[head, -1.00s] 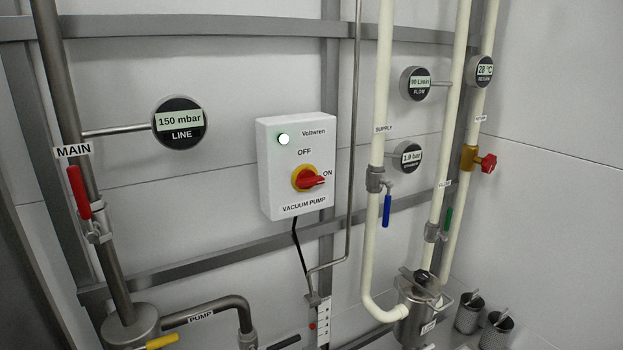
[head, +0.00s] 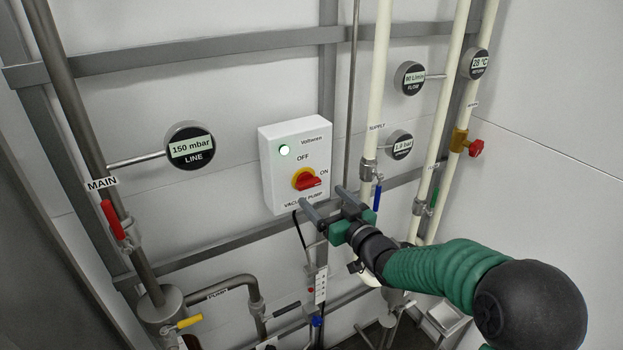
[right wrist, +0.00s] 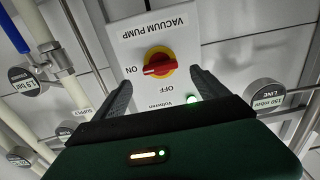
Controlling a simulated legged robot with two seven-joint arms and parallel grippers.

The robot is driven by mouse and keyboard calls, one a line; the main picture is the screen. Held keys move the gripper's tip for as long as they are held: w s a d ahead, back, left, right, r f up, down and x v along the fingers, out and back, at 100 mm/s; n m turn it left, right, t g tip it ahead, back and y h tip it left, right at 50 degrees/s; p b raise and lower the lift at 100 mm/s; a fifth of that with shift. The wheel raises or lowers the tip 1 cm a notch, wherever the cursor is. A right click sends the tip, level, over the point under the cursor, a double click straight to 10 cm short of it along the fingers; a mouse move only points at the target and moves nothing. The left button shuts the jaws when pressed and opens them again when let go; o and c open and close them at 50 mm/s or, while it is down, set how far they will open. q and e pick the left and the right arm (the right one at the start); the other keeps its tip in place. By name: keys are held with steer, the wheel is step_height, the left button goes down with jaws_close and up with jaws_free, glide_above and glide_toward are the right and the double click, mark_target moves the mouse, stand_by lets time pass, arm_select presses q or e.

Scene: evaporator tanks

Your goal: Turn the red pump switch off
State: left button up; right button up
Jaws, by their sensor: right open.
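The red pump switch (head: 308,182) is a red handle on a yellow disc on the front of a white VACUUM PUMP box (head: 280,160). Its handle points right, toward ON. A green lamp (head: 284,150) above it is lit. My right gripper (head: 322,197) is open and empty, in front of the box's lower right, its fingers hiding part of the VACUUM PUMP label. In the right wrist view, which is upside down, the red switch (right wrist: 158,69) shows between the two spread fingers, apart from them. My left gripper is out of view.
A MAIN pipe with a red lever (head: 112,219) and a LINE gauge (head: 190,146) stand left. Cream pipes (head: 378,90) with a blue lever (head: 377,197) and more gauges stand right. A grey rail (head: 200,258) runs below the box. The space in front of the box's left side is clear.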

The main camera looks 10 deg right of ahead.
mark_target(311, 186)
steer(key=p+x, duration=0.1)
steer(key=x, duration=0.4)
steer(key=shift+w+a+r+p, duration=0.1)
steer(key=shift+w+r+p, duration=0.1)
steer(key=shift+p, duration=0.2)
steer(key=shift+w+a+f, duration=0.15)
steer(key=shift+w, duration=0.4)
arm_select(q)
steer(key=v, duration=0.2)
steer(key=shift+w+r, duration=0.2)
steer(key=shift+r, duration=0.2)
arm_select(e)
steer(key=shift+c, duration=0.4)
